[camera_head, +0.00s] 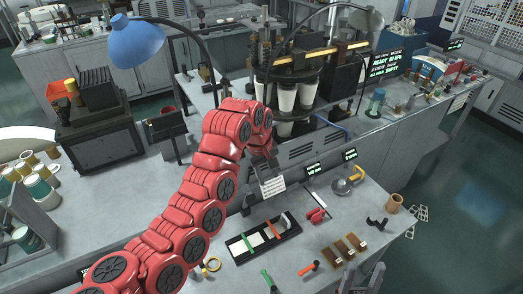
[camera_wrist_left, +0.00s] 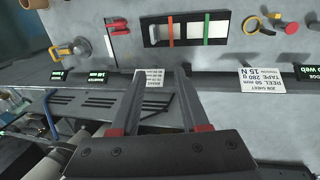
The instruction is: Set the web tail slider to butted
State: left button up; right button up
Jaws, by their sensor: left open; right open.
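I cannot tell for certain which part is the web tail slider. A black framed tray (camera_head: 238,251) with white panels, a green strip (camera_head: 256,239) and a red strip (camera_head: 275,229) lies on the bench; the tray also shows at the top of the left wrist view (camera_wrist_left: 154,34). My left gripper (camera_head: 262,172) is over the bench behind the tray, partly hidden by its red arm. Its two fingers (camera_wrist_left: 157,76) are apart and empty, with a printed card (camera_wrist_left: 150,78) beyond them. My right gripper (camera_head: 362,279) is open and empty at the bottom edge, right of the tray.
Right of the tray are a red-handled part (camera_head: 316,215), a round grey device with a yellow handle (camera_head: 344,186), wooden blocks (camera_head: 350,246) and a tan roll (camera_head: 394,203). Small displays (camera_head: 314,169) line the back edge. A cup machine (camera_head: 287,98) stands behind.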

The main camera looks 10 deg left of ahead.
pick_arm(q)
notch_tip(320, 180, up, 11)
jog(key=s+a, duration=0.1)
jog(key=shift+s+a+b, duration=0.2)
jog(key=shift+a+b, duration=0.15)
jog(key=shift+b, duration=0.05)
